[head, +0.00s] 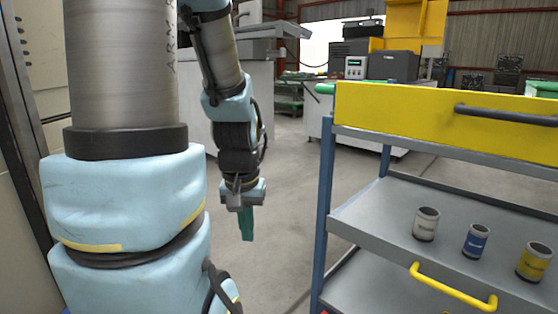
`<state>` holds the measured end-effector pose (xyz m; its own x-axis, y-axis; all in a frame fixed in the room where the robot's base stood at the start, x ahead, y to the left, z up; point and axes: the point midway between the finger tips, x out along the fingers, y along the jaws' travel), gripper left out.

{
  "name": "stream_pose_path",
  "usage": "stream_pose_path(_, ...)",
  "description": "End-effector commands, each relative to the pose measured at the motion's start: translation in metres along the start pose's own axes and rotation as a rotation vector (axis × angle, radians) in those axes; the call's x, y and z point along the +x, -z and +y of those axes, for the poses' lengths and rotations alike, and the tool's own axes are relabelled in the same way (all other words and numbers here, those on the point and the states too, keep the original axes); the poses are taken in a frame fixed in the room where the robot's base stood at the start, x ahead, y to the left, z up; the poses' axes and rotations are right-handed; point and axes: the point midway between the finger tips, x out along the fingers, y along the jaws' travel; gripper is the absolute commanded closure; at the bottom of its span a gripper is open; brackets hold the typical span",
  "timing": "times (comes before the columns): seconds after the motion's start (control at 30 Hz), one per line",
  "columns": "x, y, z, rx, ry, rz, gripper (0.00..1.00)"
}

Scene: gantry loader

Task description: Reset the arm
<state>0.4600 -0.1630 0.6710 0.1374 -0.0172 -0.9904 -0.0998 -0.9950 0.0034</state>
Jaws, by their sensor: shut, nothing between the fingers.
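My gripper (246,224) hangs at the end of my arm, left of the picture's middle, pointing down over open floor. Its green fingers are shut with nothing between them. The light blue and grey arm rises above it and out of the top of the picture. The gripper is left of the cart and apart from it.
A cart (325,215) with a yellow top (400,110) stands at the right. A grey cabinet (285,50) and machines stand behind. The floor (290,180) between is clear.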

Motion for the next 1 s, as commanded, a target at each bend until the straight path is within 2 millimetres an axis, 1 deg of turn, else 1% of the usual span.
stream_pose_path(0.03, -0.033, 0.005, 0.000, 0.000, 0.000, 0.000, 1.00)
stream_pose_path(0.6, -0.205, 0.029, 0.001, 0.000, 0.000, 0.000, 1.00)
stream_pose_path(0.7, -0.231, 0.032, 0.001, 0.000, 0.000, 0.000, 1.00)
stream_pose_path(0.8, -0.250, 0.035, 0.001, 0.000, 0.000, 0.000, 1.00)
stream_pose_path(0.9, -0.261, 0.037, 0.001, 0.000, 0.000, 0.000, 1.00)
stream_pose_path(1.0, -0.265, 0.037, 0.001, 0.000, 0.000, 0.000, 1.00)
